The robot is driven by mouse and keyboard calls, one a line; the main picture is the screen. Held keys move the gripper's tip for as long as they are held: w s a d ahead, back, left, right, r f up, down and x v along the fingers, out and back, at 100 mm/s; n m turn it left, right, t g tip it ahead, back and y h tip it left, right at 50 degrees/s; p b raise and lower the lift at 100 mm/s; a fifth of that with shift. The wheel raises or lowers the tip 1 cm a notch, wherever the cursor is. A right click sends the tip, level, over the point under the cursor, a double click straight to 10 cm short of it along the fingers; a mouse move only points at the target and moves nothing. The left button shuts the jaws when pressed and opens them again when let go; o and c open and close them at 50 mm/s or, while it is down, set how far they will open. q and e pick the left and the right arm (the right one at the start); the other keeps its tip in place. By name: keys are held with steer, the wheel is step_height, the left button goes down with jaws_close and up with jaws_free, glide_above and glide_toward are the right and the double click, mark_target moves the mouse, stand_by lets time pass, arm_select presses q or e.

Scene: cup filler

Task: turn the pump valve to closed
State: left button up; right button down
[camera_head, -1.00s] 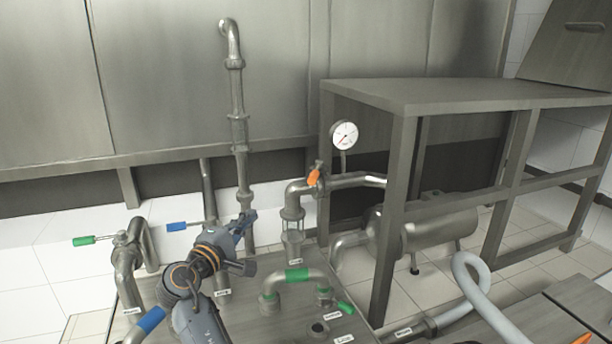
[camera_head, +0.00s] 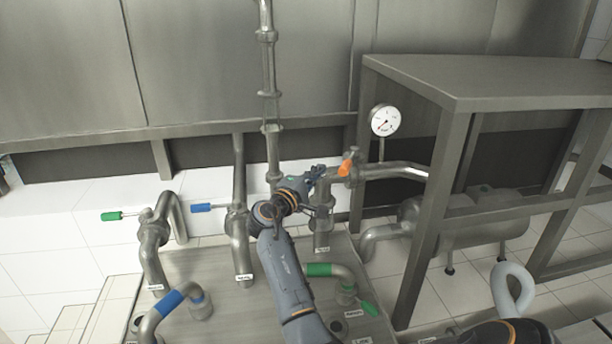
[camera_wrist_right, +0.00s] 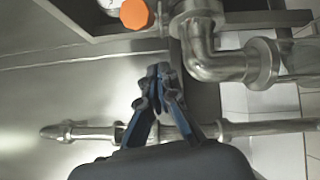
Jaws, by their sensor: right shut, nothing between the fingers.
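The valve with the orange handle (camera_head: 345,167) sits on the steel pipe under the gauge; I take it to be the pump valve, since its pipe runs toward the tank-like pump (camera_head: 465,222). In the right wrist view the orange handle (camera_wrist_right: 134,14) shows end-on at the top edge. My right gripper (camera_head: 321,174) is just left of the handle. In the wrist view its dark blue fingers (camera_wrist_right: 158,72) are together and empty, below and apart from the handle. My left gripper is in neither view.
A gauge (camera_head: 385,121) stands above the valve. A blue-handled valve (camera_head: 201,207) and a green-handled valve (camera_head: 110,216) are to the left. A steel table frame (camera_head: 440,190) stands at the right.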

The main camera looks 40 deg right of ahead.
mark_target(341, 175)
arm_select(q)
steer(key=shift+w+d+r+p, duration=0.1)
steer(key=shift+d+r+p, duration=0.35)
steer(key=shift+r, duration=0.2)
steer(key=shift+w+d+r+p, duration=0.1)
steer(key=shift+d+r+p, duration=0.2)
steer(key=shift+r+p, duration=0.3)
arm_select(e)
steer(key=shift+s+d+r, duration=0.15)
steer(key=shift+s+d, duration=0.1)
steer(key=shift+s, duration=0.35)
steer(key=shift+s+d+r, duration=0.1)
steer(key=shift+s+d, duration=0.15)
steer(key=shift+s, duration=0.3)
steer(key=shift+s+d+r, duration=0.15)
steer(key=shift+s+d, duration=0.1)
steer(key=shift+s, duration=0.35)
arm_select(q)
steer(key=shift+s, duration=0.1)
